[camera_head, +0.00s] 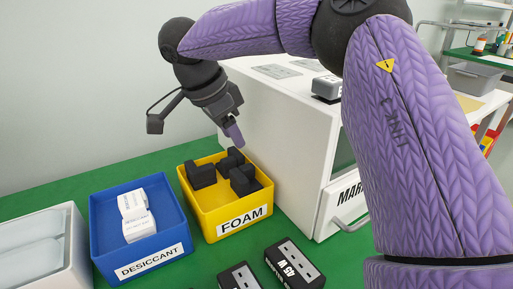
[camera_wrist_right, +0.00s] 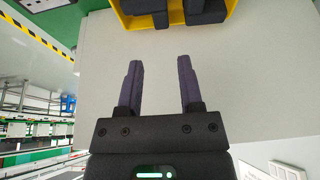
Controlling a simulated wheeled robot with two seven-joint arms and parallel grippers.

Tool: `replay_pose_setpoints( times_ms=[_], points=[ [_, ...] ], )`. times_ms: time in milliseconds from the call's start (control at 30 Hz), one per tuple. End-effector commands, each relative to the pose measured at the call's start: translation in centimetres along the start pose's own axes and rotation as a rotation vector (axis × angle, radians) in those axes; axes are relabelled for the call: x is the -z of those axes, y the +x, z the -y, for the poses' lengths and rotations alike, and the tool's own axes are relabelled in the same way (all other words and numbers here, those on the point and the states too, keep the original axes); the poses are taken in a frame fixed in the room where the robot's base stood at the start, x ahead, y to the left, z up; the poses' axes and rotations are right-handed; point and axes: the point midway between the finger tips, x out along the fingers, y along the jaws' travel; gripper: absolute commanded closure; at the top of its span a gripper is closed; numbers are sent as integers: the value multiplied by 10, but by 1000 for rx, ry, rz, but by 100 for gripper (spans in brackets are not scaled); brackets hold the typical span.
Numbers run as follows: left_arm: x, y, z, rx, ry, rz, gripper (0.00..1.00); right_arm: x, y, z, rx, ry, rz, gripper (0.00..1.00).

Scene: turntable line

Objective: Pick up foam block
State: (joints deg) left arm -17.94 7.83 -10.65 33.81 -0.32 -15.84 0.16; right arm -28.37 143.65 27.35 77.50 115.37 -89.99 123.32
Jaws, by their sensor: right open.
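Several black foam blocks (camera_head: 241,180) lie in a yellow bin (camera_head: 213,227) labelled FOAM in the head view. Dark foam blocks (camera_wrist_right: 205,10) and part of the yellow bin (camera_wrist_right: 178,23) also show at the top of the right wrist view. My right gripper (camera_head: 236,137) is above the back right of the bin, beside the white machine, apart from the blocks. In the right wrist view its two purple-grey fingers (camera_wrist_right: 158,88) are spread with nothing between them. My left gripper is not in the frames.
A blue bin (camera_head: 107,235) labelled DESICCANT with white packets stands left of the yellow bin. A white box-shaped machine (camera_head: 284,150) stands close on the right. Black adapters (camera_head: 294,262) lie in front on the green table (camera_head: 191,270). A pale container (camera_head: 76,262) is far left.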

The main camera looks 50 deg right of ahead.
Motion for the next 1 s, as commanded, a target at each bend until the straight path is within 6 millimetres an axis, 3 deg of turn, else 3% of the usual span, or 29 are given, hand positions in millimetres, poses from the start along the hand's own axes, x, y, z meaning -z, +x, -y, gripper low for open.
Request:
replay_pose_setpoints(
  times_ms=[133, 600, 833, 1000],
  points=[
    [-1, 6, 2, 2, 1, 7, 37, -7, 8, -2, -12, -1, -4, 53],
    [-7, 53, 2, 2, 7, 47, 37, 3, 97, 1, -13, -2, -3, 53],
    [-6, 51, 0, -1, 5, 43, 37, 6, 98, 1, -7, -1, -3, 53],
    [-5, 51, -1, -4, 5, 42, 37, 6, 97, 1, -7, -1, -3, 89]
  ],
)
